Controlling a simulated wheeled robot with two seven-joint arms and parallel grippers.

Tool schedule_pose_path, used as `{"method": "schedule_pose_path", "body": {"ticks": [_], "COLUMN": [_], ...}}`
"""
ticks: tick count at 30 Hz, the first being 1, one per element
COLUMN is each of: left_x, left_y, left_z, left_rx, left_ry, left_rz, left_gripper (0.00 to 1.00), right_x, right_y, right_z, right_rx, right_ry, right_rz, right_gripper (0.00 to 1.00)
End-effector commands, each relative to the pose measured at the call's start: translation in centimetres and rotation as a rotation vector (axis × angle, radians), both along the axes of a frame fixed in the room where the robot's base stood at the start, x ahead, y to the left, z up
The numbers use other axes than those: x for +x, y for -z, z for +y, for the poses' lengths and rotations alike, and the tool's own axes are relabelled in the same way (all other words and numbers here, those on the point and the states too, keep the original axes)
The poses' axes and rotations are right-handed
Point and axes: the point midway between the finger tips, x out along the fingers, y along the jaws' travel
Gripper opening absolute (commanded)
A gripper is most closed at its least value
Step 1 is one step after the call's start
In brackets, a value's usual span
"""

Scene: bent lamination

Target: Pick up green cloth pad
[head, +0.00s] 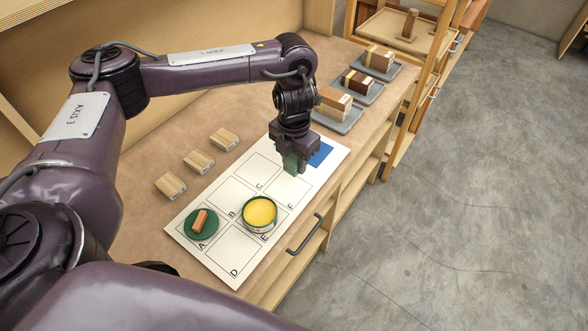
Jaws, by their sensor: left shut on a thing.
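The green cloth pad (290,163) shows as a small green patch between the fingers of my left gripper (291,168). The gripper points down over the white lettered sheet (232,193), above the far end near the cell marked F. It is shut on the pad, and its fingers hide much of it. I cannot tell whether the pad touches the sheet. My right gripper is not in view.
A blue pad (321,154) lies just right of the gripper. A yellow-topped can (259,212) and a green disc (201,231) bearing an orange-brown piece (200,220) stand on the sheet. Several wooden blocks (198,161) lie left; grey trays (338,121) with laminated blocks stand beyond.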

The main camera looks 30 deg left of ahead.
Motion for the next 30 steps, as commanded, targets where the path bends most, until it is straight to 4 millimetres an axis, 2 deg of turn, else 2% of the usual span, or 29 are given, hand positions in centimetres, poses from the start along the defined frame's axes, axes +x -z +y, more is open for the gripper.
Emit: {"method": "schedule_pose_path", "body": {"ticks": [1,6,15,21,30], "left_x": [0.2,0.1,0.1,0.0,0.0], "left_y": [-1.5,-4.8,-8.8,-9.9,-10.1], "left_z": [0.0,0.1,0.0,0.0,0.0], "left_rx": [0.002,0.002,0.001,0.000,0.000], "left_ry": [0.003,0.001,0.001,0.000,0.000], "left_rz": [-0.006,-0.005,-0.002,0.000,0.001], "left_gripper": [0.14,0.14,0.14,0.14,0.14], "right_x": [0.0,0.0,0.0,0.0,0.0], "right_y": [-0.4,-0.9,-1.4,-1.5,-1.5], "right_z": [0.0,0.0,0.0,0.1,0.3], "right_rx": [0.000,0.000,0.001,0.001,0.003], "right_ry": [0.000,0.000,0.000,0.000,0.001], "right_rz": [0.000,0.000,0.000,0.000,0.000], "right_gripper": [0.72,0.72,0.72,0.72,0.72]}}
